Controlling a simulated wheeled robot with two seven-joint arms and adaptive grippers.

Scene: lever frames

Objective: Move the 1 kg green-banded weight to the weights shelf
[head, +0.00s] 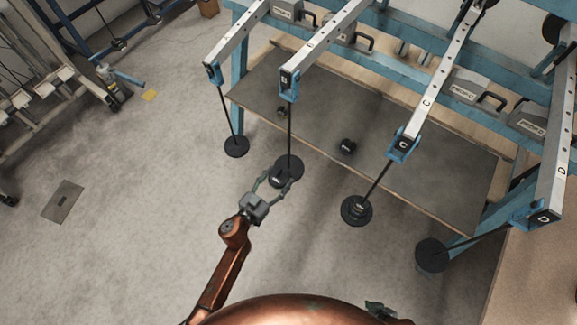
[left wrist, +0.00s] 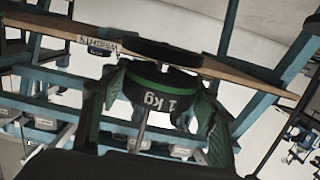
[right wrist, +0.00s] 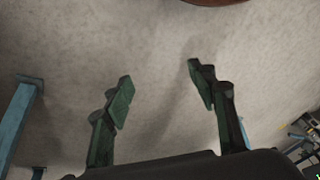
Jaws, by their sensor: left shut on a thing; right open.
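The 1 kg weight (left wrist: 152,92) is a dark cylinder with a green band, its label turned over in the left wrist view. My left gripper (left wrist: 160,100) is shut on it, one finger on each side. A wider black disc (left wrist: 168,52) shows right against it. In the head view my left gripper (head: 279,179) is at the bottom of the rod hanging from the second lever (head: 289,82), where the black discs (head: 290,164) are. The weights shelf (head: 400,165) is the dark board behind; its edge label (left wrist: 98,45) reads WEIGHTS. My right gripper (right wrist: 160,84) is open and empty.
Other hanging discs are near: one to the left (head: 236,146), one under lever C (head: 356,210) and one under lever D (head: 432,255). Two small dark weights (head: 281,111) (head: 347,147) stand on the shelf, with bare board around them. The floor (head: 130,220) at left is mostly clear.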

